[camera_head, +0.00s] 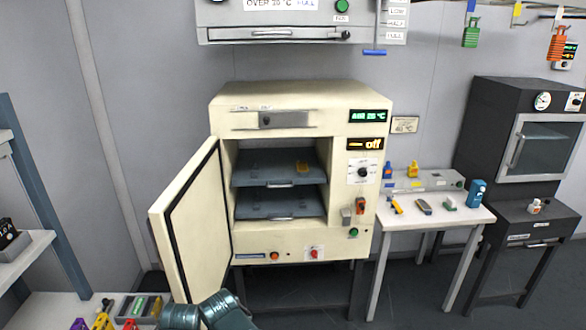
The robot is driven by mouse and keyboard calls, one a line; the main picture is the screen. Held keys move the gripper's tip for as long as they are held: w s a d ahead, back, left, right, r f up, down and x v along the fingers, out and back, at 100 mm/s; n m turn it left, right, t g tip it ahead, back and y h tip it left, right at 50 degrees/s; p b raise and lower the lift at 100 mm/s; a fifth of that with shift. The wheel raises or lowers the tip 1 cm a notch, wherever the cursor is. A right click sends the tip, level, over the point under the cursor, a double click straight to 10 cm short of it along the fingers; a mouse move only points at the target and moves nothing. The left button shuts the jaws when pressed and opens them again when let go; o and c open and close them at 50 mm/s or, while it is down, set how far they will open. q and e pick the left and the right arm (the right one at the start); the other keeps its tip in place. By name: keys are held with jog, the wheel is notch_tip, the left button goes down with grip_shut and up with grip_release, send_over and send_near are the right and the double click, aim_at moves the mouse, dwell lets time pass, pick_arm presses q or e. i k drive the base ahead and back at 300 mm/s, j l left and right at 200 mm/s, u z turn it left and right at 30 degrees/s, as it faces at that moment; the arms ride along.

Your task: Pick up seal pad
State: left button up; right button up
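I cannot tell for sure which thing is the seal pad. Several small items lie on the white side table right of the cream oven (300,106): a blue and orange piece (396,206), a grey and yellow flat piece (424,207) and a green piece (449,205). Teal arm parts of mine show at the bottom edge, left of centre. No fingertips of either gripper are in view.
The oven door (188,222) stands open to the left. The white side table (440,225) holds a blue bottle (477,193) and a grey rack (425,181). A dark oven (520,130) stands at right. A bench (60,312) with coloured items is at lower left.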

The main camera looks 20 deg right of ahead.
aim_at(449, 203)
jog(key=z, duration=1.85)
